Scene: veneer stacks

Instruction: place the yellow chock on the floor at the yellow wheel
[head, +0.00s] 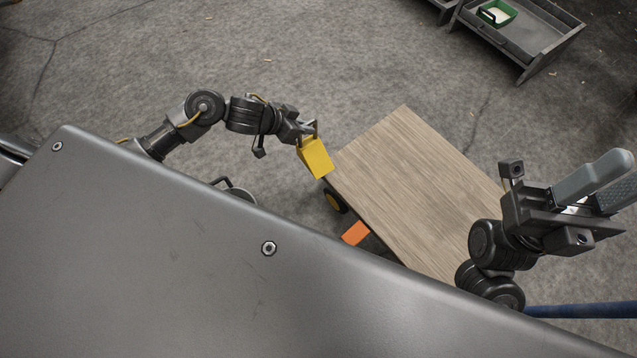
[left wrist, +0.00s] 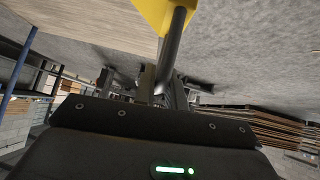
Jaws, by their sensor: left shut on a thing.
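The yellow chock (head: 315,157) hangs in my left gripper (head: 308,130), which is shut on its dark handle. It is in the air beside the near left corner of a wooden-topped cart (head: 405,185). In the left wrist view the chock (left wrist: 160,12) shows at the top edge, its dark handle running down between the fingers. An orange chock (head: 356,232) is at the cart's near edge, farther right. My right gripper (head: 604,184) is open and empty at the right.
A grey metal tray table (head: 520,35) with a green box (head: 497,12) stands at the far right. A blue bar (head: 580,310) crosses the lower right. Stacked boards (left wrist: 255,128) show in the left wrist view.

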